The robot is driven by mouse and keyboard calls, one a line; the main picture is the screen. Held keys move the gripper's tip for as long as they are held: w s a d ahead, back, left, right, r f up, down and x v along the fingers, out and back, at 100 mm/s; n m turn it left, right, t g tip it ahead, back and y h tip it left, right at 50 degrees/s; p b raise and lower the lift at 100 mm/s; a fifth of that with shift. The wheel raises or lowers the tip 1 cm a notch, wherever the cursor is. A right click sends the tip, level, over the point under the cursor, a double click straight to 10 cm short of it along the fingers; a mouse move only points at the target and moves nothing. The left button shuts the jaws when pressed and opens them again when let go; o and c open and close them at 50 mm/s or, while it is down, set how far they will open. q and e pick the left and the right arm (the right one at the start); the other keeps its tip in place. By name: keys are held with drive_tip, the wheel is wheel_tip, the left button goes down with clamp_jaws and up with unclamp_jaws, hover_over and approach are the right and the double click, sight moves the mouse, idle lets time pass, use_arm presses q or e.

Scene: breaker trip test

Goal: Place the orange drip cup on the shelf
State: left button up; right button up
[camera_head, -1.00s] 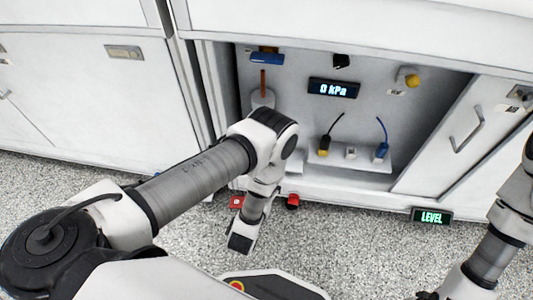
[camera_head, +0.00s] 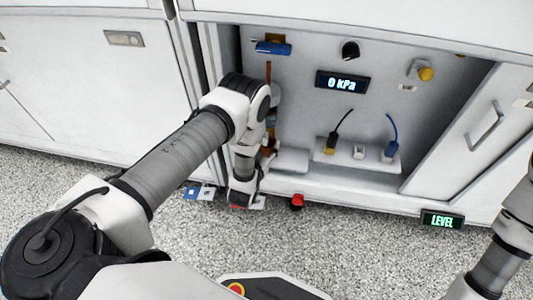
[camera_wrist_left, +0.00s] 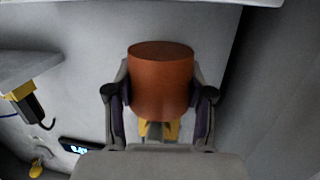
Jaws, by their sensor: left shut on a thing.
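The orange drip cup (camera_wrist_left: 160,85) is between the two fingers of my left gripper (camera_wrist_left: 160,100), which is shut on it in the left wrist view. In the head view my left wrist reaches into the open cabinet bay, and the gripper (camera_head: 268,148) is mostly hidden behind my arm. Only a small brownish-orange bit of the cup shows there. A low white ledge (camera_head: 292,161) is just right of the gripper; I cannot tell whether the cup touches it. A white shelf (camera_head: 372,162) with connectors stands farther right. My right gripper is out of view.
A 0 kPa display (camera_head: 342,82), a black knob (camera_head: 350,50) and a yellow knob (camera_head: 426,74) are on the back panel. A red button (camera_head: 297,201) is below the bay.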

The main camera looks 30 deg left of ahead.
sight(266, 151)
use_arm(q)
wheel_tip(266, 151, down, 3)
drive_tip(key=shift+f+b, duration=0.15)
drive_tip(key=shift+b, duration=0.6)
drive_tip(key=shift+f, duration=0.15)
drive_tip(key=o, duration=1)
drive_tip(key=shift+o, duration=0.2)
